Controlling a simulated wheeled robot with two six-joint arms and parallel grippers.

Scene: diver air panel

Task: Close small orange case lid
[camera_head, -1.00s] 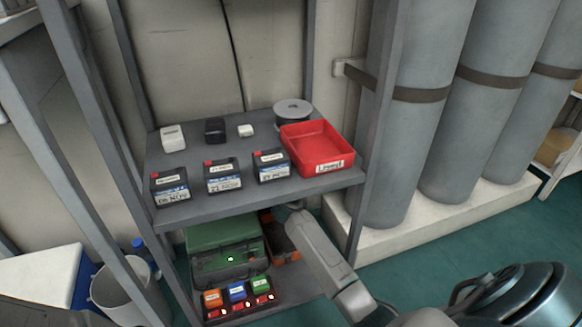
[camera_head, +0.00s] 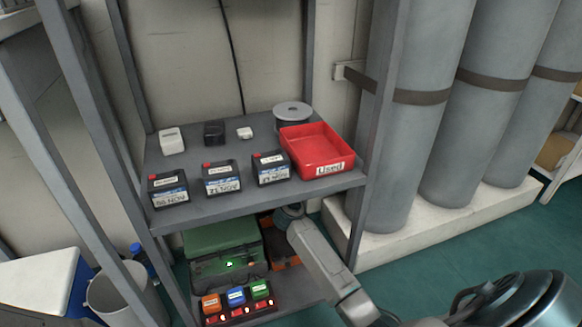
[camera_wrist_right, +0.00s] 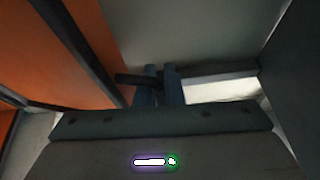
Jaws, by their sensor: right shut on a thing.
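The small orange case (camera_head: 291,262) is on the lower shelf, right of a green case, partly hidden by my right arm and the upper shelf. In the right wrist view, its orange surface (camera_wrist_right: 45,65) with a dark edge fills the upper left. My right gripper (camera_wrist_right: 158,82) is shut on a short dark bar (camera_wrist_right: 133,79) close beside the orange surface. How the bar joins the case is unclear. In the head view the right fingers are hidden under the upper shelf. The lid's angle cannot be told. My left gripper is not in view.
The upper shelf (camera_head: 215,211) holds several batteries and a red tray (camera_head: 325,169) just above my right wrist. The green case (camera_head: 215,238) and a charger rack (camera_head: 240,308) crowd the lower shelf. A rack post (camera_head: 372,150) stands on the right.

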